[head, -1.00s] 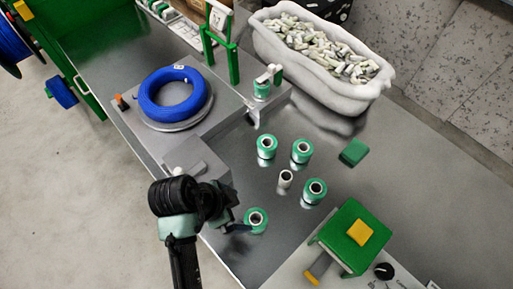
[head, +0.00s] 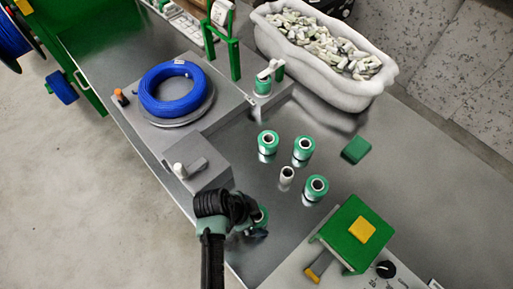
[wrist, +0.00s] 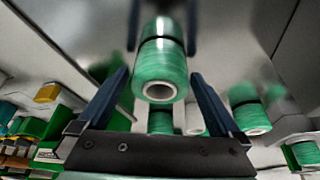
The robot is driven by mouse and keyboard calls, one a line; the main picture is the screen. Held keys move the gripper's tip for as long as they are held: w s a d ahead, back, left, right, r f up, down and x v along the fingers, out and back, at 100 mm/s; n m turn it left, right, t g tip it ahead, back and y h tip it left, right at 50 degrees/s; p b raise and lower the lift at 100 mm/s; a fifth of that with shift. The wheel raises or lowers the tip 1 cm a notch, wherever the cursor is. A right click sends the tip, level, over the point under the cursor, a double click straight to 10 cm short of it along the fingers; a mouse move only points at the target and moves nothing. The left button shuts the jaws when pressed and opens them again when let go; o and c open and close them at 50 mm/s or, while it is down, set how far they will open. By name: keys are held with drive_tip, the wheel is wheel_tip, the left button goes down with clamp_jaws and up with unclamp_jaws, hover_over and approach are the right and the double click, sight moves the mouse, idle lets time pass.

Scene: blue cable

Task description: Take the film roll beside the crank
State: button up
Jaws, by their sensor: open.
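The film roll (head: 264,215), green with a pale hollow core, stands on the metal table near its front edge. In the head view my gripper (head: 256,228) partly hides it. In the wrist view a green film roll (wrist: 160,62) with a dark band lies between the two dark blue fingers of my gripper (wrist: 160,76). The fingers are open, with a visible gap on each side of the roll. The likely crank, a white knob and grey lever (head: 189,169), sits on a grey block left of the roll.
Several other green rolls (head: 303,147) and a small white core (head: 286,176) stand to the right. A green stand with a yellow block (head: 361,229) is at lower right. A blue cable coil (head: 173,87) and a white bin (head: 345,92) lie farther back.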

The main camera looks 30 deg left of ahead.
drive_tip(key=shift+w+d+f, duration=0.1)
drive_tip(key=shift+f, duration=0.15)
drive_tip(key=c, duration=1.5)
